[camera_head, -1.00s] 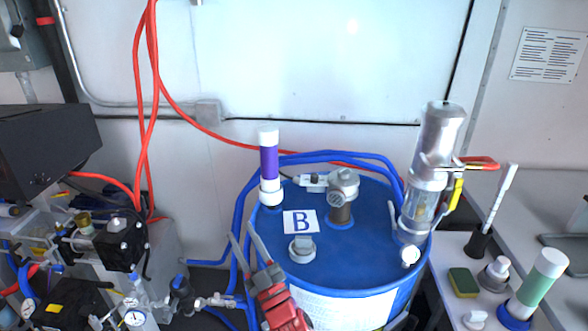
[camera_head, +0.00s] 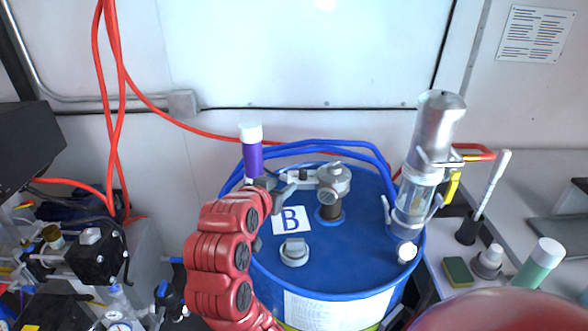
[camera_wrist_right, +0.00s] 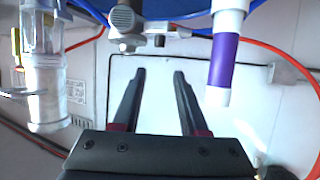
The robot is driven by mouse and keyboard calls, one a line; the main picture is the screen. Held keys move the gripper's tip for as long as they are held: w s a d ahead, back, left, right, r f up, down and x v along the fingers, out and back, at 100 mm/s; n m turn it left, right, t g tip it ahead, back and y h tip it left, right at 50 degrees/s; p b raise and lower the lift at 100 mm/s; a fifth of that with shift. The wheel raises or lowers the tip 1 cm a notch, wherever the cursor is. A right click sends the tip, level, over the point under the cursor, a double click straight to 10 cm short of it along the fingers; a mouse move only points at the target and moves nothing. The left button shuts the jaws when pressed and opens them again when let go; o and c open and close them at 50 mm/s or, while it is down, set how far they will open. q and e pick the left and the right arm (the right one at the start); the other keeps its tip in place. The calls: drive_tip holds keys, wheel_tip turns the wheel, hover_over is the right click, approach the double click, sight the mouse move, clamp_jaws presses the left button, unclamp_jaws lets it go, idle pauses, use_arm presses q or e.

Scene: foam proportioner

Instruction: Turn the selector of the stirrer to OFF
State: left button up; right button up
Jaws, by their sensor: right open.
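The stirrer (camera_head: 333,180) is a grey motor head on a brown column, standing on the blue drum (camera_head: 340,262). A small pale box (camera_head: 303,178) projects from its left side; in the wrist view it shows at the top (camera_wrist_right: 172,30), with a small dark knob (camera_wrist_right: 159,41) that looks like the selector. Its setting is not legible. My right gripper (camera_head: 279,186) is just left of this box, partly hidden by its red wrist. In the wrist view its two dark fingers (camera_wrist_right: 160,73) are apart and empty, in line with the knob. My left gripper is not in view.
A purple-and-white tube (camera_head: 252,155) stands close behind the gripper. A B label (camera_head: 291,220) and a grey cap (camera_head: 294,252) are on the drum lid. A clear-and-metal cylinder (camera_head: 427,160) stands at the lid's right. Blue hoses (camera_head: 320,146) curve behind.

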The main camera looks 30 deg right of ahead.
approach(302, 172)
drive_tip(key=p+x, duration=0.3)
drive_tip(key=x, duration=0.6)
drive_tip(key=shift+d, duration=0.25)
drive_tip(key=shift+w+d+f, duration=0.3)
drive_tip(key=shift+w+d, duration=0.05)
drive_tip(key=shift+d, duration=0.05)
clamp_jaws()
